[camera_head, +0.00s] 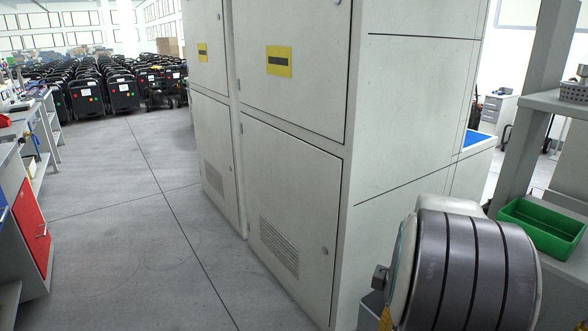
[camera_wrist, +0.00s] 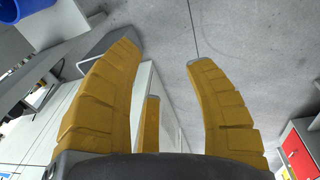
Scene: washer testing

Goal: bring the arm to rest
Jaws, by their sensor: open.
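My gripper (camera_wrist: 163,56) shows in the wrist view with its yellow ribbed fingers spread wide apart. Nothing is between them, and bare grey floor lies beyond the tips. A further finger stands between the two front ones, lower in the picture. In the head view a rounded, dark-banded part of my arm fills the lower right corner, close in front of the cabinet side. A small yellow piece shows at its lower left edge; the rest of the gripper is hidden there.
A tall white cabinet (camera_head: 292,185) stands in the middle. A green bin (camera_head: 543,226) sits on a shelf at right. A red cabinet door (camera_head: 30,228) is at left, also in the wrist view (camera_wrist: 300,150). Several black carts (camera_head: 123,92) crowd the back. The floor (camera_head: 120,215) between is clear.

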